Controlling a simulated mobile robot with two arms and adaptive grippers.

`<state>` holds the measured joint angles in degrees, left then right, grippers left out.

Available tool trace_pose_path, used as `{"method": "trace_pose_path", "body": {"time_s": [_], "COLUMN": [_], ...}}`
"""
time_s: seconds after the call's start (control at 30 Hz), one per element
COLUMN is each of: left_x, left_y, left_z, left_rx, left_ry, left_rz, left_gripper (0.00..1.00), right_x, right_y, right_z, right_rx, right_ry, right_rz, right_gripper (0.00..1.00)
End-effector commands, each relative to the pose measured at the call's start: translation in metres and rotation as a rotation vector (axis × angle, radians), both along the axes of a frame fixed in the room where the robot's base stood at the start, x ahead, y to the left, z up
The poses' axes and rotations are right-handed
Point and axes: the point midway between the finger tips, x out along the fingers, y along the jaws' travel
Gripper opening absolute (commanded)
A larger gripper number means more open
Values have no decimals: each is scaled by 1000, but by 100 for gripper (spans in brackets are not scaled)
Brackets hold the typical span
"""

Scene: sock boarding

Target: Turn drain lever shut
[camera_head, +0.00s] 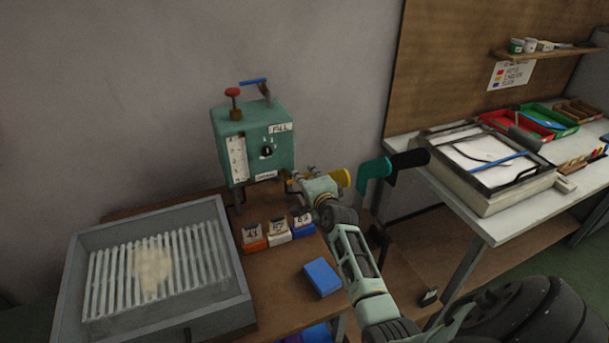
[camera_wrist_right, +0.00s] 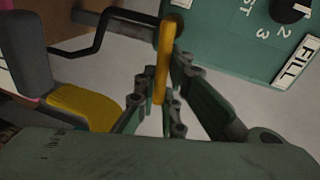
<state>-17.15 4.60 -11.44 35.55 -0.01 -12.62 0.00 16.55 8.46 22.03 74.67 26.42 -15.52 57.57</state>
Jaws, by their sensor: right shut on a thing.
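The green tank (camera_head: 252,140) stands at the back of the brown bench, with a FILL label, a dial and a lower label too small to read surely. In the right wrist view, a flat yellow-orange drain lever (camera_wrist_right: 163,62) stands out from the green tank (camera_wrist_right: 225,35). My right gripper (camera_head: 297,180) is at the tank's lower right corner. In the wrist view, my right gripper's fingers (camera_wrist_right: 165,95) are shut on the lever, one on each side. In the head view the gripper mostly hides the lever. My left gripper is not in view.
A grey slatted tray (camera_head: 240,300) with a pale patch is at the left. Several small coloured boxes (camera_head: 278,233) and a blue block (camera_head: 322,277) lie on the bench. A yellow piece (camera_head: 341,177) and a teal-and-black handle (camera_head: 374,170) are right of the gripper. A white table (camera_head: 490,222) stands farther right.

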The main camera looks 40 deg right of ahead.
Motion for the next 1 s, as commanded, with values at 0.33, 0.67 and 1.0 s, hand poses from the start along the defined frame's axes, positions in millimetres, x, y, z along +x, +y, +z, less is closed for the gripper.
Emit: {"method": "trace_pose_path", "body": {"time_s": [0.33, 0.67, 1.0], "left_x": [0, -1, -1], "left_y": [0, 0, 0], "left_z": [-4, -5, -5], "left_rx": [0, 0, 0], "left_ry": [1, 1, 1], "left_rz": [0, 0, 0], "left_gripper": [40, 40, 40], "right_x": [-1, -1, -1], "right_y": [0, 0, 0], "right_z": [-9, -9, -9], "right_rx": [112, 129, 127], "right_ry": [-21, -25, -26], "right_rz": [0, 1, 0], "right_gripper": [0, 0, 24]}}
